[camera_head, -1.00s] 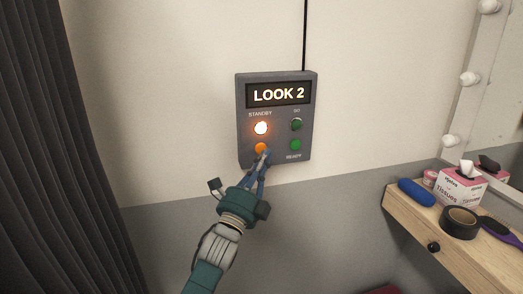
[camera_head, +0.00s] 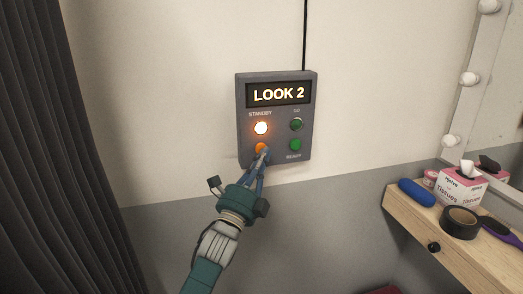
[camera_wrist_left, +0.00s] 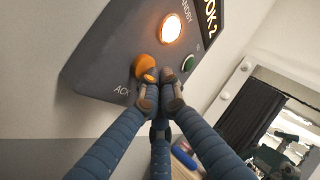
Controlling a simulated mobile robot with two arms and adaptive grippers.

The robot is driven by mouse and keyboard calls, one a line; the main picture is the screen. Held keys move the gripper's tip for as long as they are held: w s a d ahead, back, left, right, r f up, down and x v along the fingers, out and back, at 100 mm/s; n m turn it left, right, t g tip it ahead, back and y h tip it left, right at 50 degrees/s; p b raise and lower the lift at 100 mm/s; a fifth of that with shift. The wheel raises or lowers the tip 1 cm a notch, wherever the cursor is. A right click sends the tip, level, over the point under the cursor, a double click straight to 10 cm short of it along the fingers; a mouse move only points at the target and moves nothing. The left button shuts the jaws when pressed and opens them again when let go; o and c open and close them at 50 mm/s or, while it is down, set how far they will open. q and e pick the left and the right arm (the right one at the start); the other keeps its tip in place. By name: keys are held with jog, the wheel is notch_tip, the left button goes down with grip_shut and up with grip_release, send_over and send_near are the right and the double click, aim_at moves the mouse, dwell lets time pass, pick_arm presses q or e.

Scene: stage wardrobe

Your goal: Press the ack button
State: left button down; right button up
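The cue-light box (camera_head: 275,119) hangs on the wall, its display reading "LOOK 2". The orange ack button (camera_head: 260,147) is at its lower left, under the lit standby lamp (camera_head: 261,128). In the left wrist view the ack button (camera_wrist_left: 146,65) shows above the fingertips, beside the partly covered label "ACK". My left gripper (camera_head: 263,152) is at the button's lower right edge in the head view, fingers together and empty. In the left wrist view the left gripper (camera_wrist_left: 161,88) overlaps the button's lower edge; I cannot tell whether it touches. My right gripper is not in view.
A green ready button (camera_head: 295,145) and a dark green go lamp (camera_head: 297,124) sit right of the ack button. A dark curtain (camera_head: 50,150) hangs at left. A wooden shelf (camera_head: 400,213) at right holds a tissue box (camera_head: 461,187) and black tape (camera_head: 459,222).

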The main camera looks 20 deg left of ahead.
pick_arm(q)
jog(key=shift+w+a, duration=0.25)
jog(key=shift+w, duration=0.1)
dwell(0.4)
jog(key=shift+s+d, duration=0.1)
dwell(0.3)
jog(key=shift+s+d, duration=0.35)
jog(key=shift+s, duration=0.25)
jog(key=s+d, duration=0.1)
jog(key=s, duration=0.1)
jog(key=s+d+p, duration=0.1)
jog(key=s+d, duration=0.1)
dwell(0.3)
jog(key=shift+a, duration=0.1)
dwell(0.6)
